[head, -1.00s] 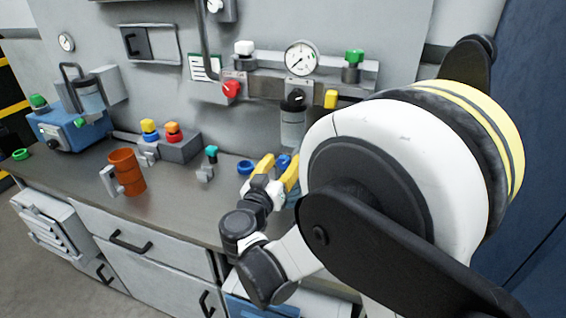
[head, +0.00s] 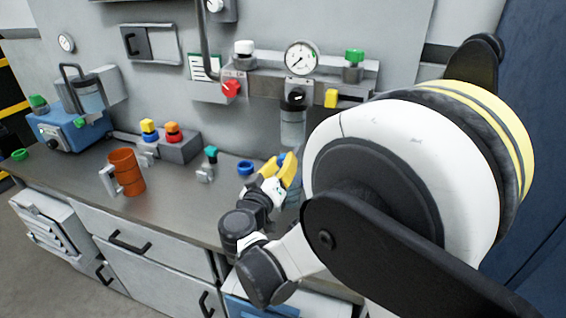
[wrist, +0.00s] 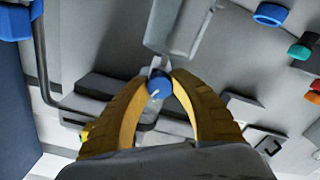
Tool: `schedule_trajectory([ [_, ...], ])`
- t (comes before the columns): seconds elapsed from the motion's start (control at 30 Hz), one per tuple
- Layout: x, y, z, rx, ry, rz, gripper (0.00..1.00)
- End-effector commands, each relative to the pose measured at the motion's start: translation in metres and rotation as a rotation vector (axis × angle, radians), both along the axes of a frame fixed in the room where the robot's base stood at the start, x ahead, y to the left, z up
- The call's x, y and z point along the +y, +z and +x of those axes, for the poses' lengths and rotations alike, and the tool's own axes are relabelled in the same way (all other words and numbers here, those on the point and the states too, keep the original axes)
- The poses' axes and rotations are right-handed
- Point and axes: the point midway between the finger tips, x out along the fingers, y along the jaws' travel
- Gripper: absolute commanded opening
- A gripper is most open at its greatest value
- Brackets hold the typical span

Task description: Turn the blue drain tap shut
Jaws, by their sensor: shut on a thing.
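The blue drain tap (wrist: 160,86) is a small round blue knob with a pale mark on its face. In the wrist view it sits between the two yellow fingertips of my gripper (wrist: 159,80), which are shut on it. A grey block or tank end (wrist: 180,25) stands just beyond it. In the head view my gripper (head: 280,165) is at the counter, right of the middle, and a bit of blue (head: 282,158) shows by its fingers. My arm hides much of that area.
A blue ring (head: 245,167) lies left of my gripper, with a teal-topped valve (head: 210,157) farther left. An orange mug (head: 126,172) stands on the counter (head: 180,205). A clear cylinder (head: 292,128) hangs behind my gripper.

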Motion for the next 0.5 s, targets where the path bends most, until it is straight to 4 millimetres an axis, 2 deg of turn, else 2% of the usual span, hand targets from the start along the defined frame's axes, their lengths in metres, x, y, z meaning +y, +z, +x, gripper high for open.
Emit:
schedule_trajectory([
  [0.23, 0.0004, 0.0, 0.0002, 0.046, 0.0, -0.13, 0.0],
  [0.5, 0.0005, 0.0002, 0.0003, 0.07, 0.0, -0.196, 0.0],
])
